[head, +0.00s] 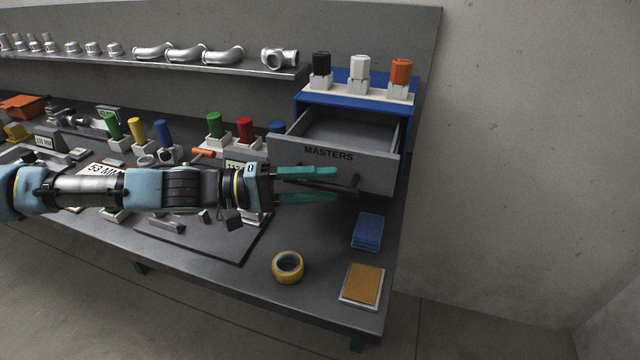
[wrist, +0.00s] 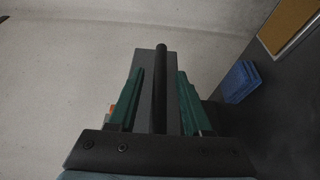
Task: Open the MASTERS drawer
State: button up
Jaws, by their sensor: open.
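The MASTERS drawer (head: 375,166) has a grey front with black lettering and stands pulled out of its blue cabinet (head: 406,116). Its inside shows from above and looks empty in the part I can see. A dark bar handle (head: 355,183) is on the drawer front. My gripper (head: 337,185) is open at the drawer front, its green fingers one above the other in the head view. In the wrist view the handle bar (wrist: 160,85) lies between the two fingers of my gripper (wrist: 158,90), with a gap on each side.
Black, white and orange plugs in white holders stand on the cabinet top. Blue cloths (head: 367,231), a yellow tape roll (head: 288,267) and a tan pad (head: 363,285) lie on the bench's right end. Several coloured gauges stand behind my arm. The wall is to the right.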

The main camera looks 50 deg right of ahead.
jog(key=b+v, duration=0.3)
jog(key=v, duration=0.7)
jog(key=shift+w+a, duration=0.2)
jog(key=shift+w, duration=0.05)
